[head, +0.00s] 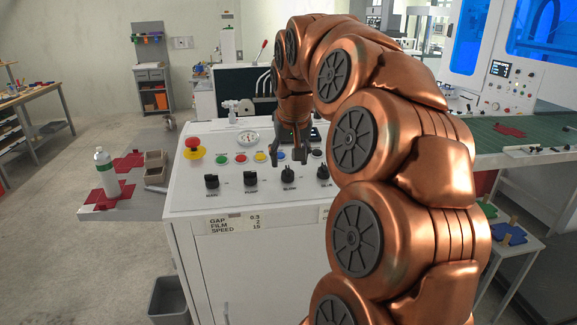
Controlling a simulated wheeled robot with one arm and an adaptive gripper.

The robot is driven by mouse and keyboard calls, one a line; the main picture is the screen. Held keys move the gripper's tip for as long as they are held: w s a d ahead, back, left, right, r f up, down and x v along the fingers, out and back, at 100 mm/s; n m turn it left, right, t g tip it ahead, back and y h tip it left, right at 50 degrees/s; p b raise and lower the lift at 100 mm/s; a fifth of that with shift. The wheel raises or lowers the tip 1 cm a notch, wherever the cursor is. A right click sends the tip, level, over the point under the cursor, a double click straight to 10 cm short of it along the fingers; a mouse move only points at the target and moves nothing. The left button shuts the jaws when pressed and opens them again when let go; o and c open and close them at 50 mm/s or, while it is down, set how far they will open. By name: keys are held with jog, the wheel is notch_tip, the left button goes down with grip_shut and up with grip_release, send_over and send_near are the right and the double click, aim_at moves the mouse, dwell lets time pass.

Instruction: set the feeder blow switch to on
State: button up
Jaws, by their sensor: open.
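A white sloped control panel (235,200) stands in the middle of the head view. Along its front are black rotary switches: the leftmost (211,181), the second (250,173), the third (288,174) and the rightmost (323,172). Their small labels are too blurred to tell surely which is the feeder blow switch or how it is set. My gripper (290,156) is open and empty, fingers pointing down over the panel, just behind and above the third switch. I cannot tell whether it touches anything.
A red emergency button (193,142) on a yellow base, a round gauge (248,137) and coloured push buttons (240,158) share the panel. A bottle (105,173) stands on the left side table. A grey bin (168,300) is on the floor. My arm hides the right side.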

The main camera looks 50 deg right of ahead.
aim_at(288, 169)
jog(key=shift+p+x, duration=0.8)
jog(key=shift+x, duration=1.55)
jog(key=shift+c, duration=0.2)
grip_shut()
